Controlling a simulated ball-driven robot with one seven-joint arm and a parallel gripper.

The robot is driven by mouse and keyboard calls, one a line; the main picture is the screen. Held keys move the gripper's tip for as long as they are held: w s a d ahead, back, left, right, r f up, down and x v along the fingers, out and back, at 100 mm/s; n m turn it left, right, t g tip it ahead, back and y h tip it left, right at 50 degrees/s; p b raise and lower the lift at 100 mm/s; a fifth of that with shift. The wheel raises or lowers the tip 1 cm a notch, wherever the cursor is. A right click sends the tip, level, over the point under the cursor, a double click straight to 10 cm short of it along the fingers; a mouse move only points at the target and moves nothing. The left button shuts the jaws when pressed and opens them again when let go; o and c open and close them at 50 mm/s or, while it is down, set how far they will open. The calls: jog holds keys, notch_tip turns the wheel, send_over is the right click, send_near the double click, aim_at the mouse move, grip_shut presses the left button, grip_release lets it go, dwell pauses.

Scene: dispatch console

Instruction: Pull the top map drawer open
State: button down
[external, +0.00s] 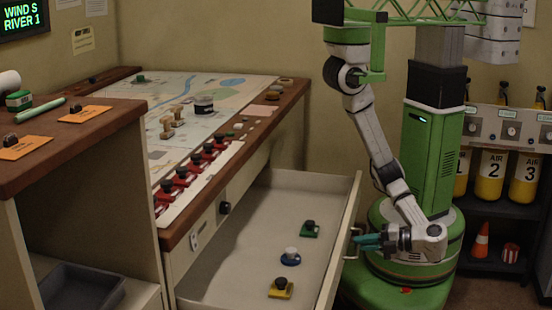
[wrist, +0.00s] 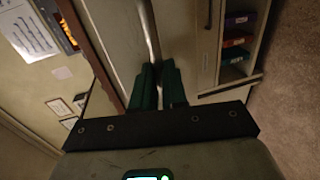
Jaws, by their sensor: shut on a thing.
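The top map drawer (external: 343,220) of the console is pulled well out, and its pale interior shows in the external view. Its metal bar handle is on the front panel's outer side. It also shows in the wrist view as a long bar (wrist: 151,35). My gripper (external: 361,243) is low at the drawer's front, with its green fingers shut on the handle. In the wrist view the fingers (wrist: 159,72) sit on both sides of the bar's end. The fingers hide part of the handle.
Green, blue and yellow stamp-like pieces (external: 280,288) lie inside the drawer. Above it is the map table (external: 205,125) with red-based knobs and small objects. A shelf with yellow cylinders (external: 490,178) and a traffic cone (external: 481,240) stands at the right behind my base.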

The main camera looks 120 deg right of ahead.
jog(key=shift+f+v, duration=0.2)
jog(key=shift+v, duration=0.85)
jog(key=c, duration=1.2)
grip_release()
jog(key=shift+o, duration=0.2)
jog(key=shift+s, duration=0.1)
jog(key=v, duration=1)
jog(key=shift+s+a+b, duration=0.2)
jog(key=shift+a+b, duration=0.05)
jog(key=shift+b, duration=0.15)
